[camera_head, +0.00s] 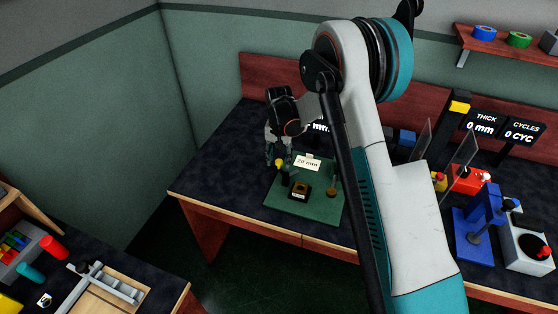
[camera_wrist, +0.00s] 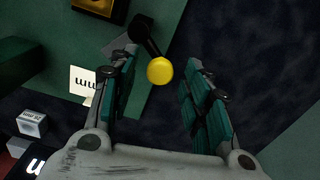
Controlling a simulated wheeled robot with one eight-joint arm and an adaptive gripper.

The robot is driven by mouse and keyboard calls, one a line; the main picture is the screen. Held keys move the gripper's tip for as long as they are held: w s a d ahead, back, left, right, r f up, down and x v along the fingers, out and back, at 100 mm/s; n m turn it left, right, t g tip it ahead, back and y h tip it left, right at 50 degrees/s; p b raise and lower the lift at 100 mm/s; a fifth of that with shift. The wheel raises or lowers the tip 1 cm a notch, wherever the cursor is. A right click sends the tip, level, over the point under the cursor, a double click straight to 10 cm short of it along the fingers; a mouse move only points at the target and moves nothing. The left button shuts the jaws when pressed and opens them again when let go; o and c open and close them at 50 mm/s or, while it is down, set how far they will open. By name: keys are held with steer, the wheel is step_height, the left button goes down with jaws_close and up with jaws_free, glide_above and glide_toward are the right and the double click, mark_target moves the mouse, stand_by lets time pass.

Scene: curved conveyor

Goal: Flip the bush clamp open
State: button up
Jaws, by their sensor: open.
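The bush clamp (camera_head: 299,190) is a small dark block with a brassy top on a green base plate (camera_head: 320,209). Its black lever (camera_wrist: 143,35) ends in a yellow ball knob (camera_wrist: 160,71), which also shows in the head view (camera_head: 279,162). My gripper (camera_wrist: 161,60) is open, with the yellow knob between its fingers in the wrist view and a visible gap on each side. In the head view my gripper (camera_head: 274,153) hangs over the left side of the green plate, by the knob. The clamp is only partly seen at the wrist view's top edge.
A white "20 mm" card (camera_head: 308,163) stands behind the clamp. A brown-topped post (camera_head: 332,189) is at the plate's right. My arm hides much of the bench's middle. A blue press (camera_head: 480,232) and a red device (camera_head: 468,180) stand right. The dark bench (camera_head: 222,172) left of the plate is clear.

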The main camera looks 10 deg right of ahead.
steer(key=shift+f, duration=0.2)
jaws_close()
steer(key=shift+a, duration=0.1)
steer(key=n, duration=0.1)
steer(key=a+n, duration=0.1)
steer(key=n, duration=0.1)
steer(key=shift+s+n+b, duration=0.3)
steer(key=shift+s+b, duration=0.05)
steer(key=shift+s+a+n+b, duration=0.15)
steer(key=shift+s+a+n, duration=0.15)
steer(key=shift+n, duration=0.7)
steer(key=shift+s+a+n+b, duration=0.15)
steer(key=shift+s+a+n, duration=0.15)
steer(key=shift+n, duration=0.7)
jaws_free()
